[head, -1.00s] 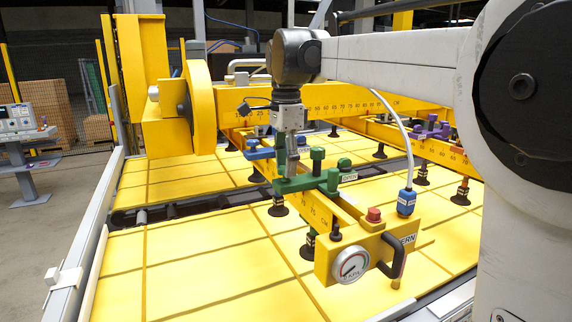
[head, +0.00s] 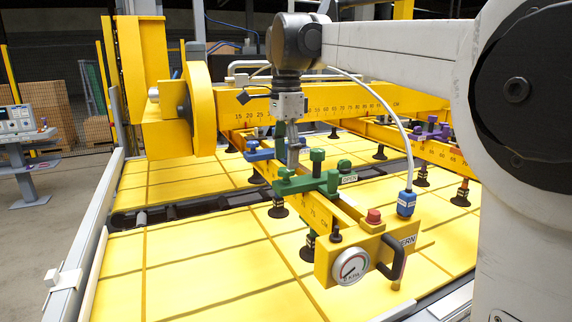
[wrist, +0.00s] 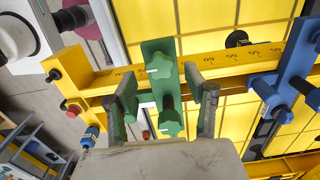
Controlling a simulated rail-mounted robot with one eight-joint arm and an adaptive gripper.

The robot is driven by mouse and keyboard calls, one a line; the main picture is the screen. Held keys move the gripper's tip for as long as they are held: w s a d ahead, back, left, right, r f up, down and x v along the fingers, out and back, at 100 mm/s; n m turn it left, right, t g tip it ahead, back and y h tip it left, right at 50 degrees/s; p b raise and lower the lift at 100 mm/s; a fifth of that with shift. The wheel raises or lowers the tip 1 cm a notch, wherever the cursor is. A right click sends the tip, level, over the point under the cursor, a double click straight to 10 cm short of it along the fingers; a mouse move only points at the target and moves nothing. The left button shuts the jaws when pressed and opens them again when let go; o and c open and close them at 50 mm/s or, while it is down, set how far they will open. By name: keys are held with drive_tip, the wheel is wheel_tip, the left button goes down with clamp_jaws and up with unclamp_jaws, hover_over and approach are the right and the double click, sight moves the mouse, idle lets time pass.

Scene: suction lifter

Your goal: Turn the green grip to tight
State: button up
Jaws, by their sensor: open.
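The green grip (head: 318,178) is a green clamp with upright knobs on the yellow beam (head: 347,216), with a small label that seems to read OPEN beside it. In the wrist view the green grip (wrist: 160,85) crosses the beam, with one knob (wrist: 158,67) near its upper end and another (wrist: 171,123) nearer me. My gripper (head: 293,158) points down just above and behind the clamp in the head view. In the wrist view my gripper (wrist: 168,94) is open, with one finger on each side of the clamp. I cannot tell whether the fingers touch it.
A blue clamp (wrist: 283,87) sits further along the beam. The vacuum gauge (head: 351,266), red button (head: 374,216), black handle (head: 397,255) and blue hose plug (head: 406,203) are at the beam's near end. Yellow panels (head: 200,265) lie below.

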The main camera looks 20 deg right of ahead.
sight(286, 169)
wheel_tip(286, 169, up, 9)
drive_tip(key=shift+r, duration=0.15)
idle(0.5)
